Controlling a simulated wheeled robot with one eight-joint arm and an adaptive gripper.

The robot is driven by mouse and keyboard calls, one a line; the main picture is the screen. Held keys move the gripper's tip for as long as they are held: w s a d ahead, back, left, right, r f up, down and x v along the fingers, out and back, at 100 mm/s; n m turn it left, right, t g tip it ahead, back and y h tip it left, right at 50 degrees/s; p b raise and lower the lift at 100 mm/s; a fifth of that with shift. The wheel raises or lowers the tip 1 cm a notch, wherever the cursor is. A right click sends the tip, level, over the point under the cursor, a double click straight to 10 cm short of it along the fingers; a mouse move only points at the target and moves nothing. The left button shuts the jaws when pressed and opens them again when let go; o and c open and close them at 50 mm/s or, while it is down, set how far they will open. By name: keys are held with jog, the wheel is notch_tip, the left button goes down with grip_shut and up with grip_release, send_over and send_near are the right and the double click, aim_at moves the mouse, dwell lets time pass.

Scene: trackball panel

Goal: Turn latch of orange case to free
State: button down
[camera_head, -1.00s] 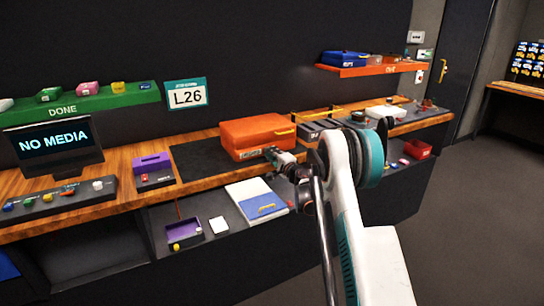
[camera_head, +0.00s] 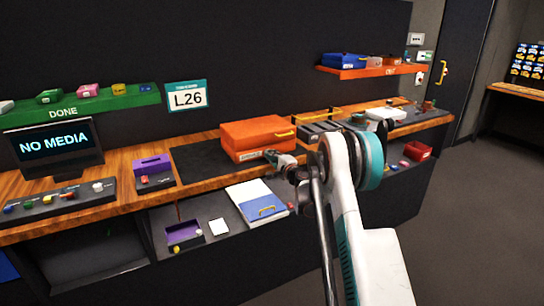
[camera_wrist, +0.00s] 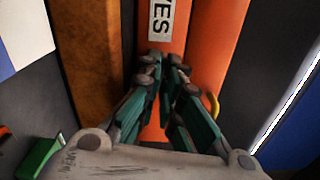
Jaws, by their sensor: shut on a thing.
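The orange case (camera_head: 258,132) lies closed on the wooden bench, partly over a dark mat. A yellow handle (camera_head: 283,134) shows on it. My gripper (camera_head: 270,155) is at the lower front face of the case, near its right half. In the wrist view my gripper (camera_wrist: 164,62) has its fingertips close together against the front of the orange case (camera_wrist: 215,45), beside a white label (camera_wrist: 160,20) ending in "VES". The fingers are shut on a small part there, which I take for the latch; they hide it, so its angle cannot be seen.
A purple box (camera_head: 152,163) stands left of the mat (camera_head: 200,160). Dark cases (camera_head: 318,130) stand right of the orange case. A white and blue binder (camera_head: 255,200) lies on the lower shelf below my gripper. The monitor (camera_head: 55,145) reads "NO MEDIA".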

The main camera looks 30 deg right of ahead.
jog(key=m, duration=0.9)
jog(key=shift+f, duration=0.1)
jog(key=m, duration=0.3)
jog(key=shift+m, duration=2)
jog(key=c, duration=2.1)
grip_release()
jog(key=shift+o, duration=0.2)
jog(key=s, duration=1.2)
jog(key=shift+d, duration=0.2)
